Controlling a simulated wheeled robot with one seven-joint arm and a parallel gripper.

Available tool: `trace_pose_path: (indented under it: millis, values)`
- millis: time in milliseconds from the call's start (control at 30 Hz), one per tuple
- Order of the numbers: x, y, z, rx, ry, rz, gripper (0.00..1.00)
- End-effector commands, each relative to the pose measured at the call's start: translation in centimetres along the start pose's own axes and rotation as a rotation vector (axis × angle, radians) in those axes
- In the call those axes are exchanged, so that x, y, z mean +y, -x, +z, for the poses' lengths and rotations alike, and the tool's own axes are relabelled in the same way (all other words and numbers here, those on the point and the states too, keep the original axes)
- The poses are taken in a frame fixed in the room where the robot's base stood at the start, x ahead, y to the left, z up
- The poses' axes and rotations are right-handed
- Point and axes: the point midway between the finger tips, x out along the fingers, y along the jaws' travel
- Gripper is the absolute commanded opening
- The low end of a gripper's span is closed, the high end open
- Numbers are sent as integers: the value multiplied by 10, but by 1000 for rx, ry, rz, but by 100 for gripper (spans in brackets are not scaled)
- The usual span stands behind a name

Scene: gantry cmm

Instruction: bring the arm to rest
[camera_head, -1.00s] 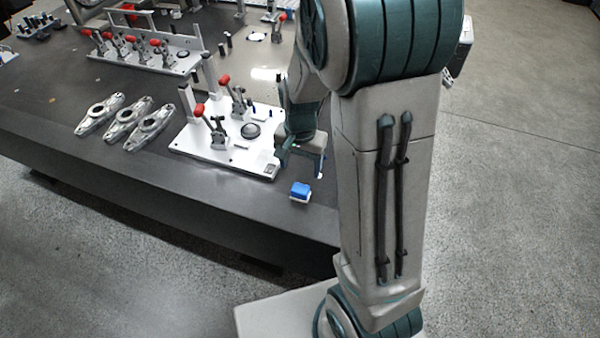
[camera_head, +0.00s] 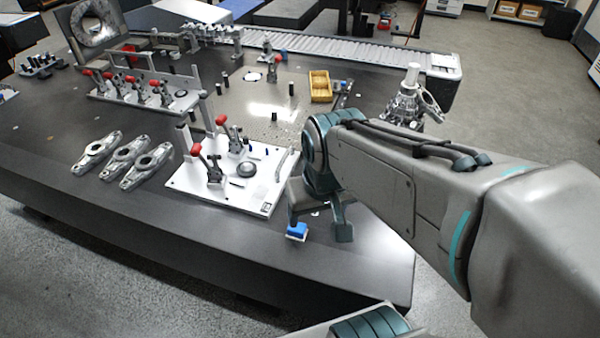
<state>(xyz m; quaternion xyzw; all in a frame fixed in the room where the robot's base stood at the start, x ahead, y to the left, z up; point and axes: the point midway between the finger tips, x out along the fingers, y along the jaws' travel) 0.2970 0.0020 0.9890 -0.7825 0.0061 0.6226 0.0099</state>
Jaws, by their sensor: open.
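My arm reaches in from the lower right over the near right part of the dark table (camera_head: 130,215). My gripper (camera_head: 318,232) hangs at its end, pointing down near the table's front edge, with its two fingers spread apart. A small blue and white block (camera_head: 297,231) is on the table at the tip of the left finger. The finger overlaps the block in the picture; whether they touch I cannot tell. Nothing shows held between the fingers.
A white fixture plate (camera_head: 215,190) with red-handled clamps stands just left of my gripper. Several metal link parts (camera_head: 122,160) lie further left. A second clamp fixture (camera_head: 140,95), a yellow bin (camera_head: 320,86) and a metal assembly (camera_head: 408,100) stand further back. Bare floor lies in front.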

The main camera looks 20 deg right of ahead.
Motion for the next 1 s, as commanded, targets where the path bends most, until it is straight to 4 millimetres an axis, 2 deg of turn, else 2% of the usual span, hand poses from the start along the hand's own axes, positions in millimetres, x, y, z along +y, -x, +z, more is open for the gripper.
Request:
trace_pose_path:
  millis: [367, 633, 1000]
  values:
    - [0, 4, 1, 5, 9, 2, 68]
    - [1, 34, -5, 21, 5, 5, 68]
    - [1, 30, -4, 22, 5, 5, 68]
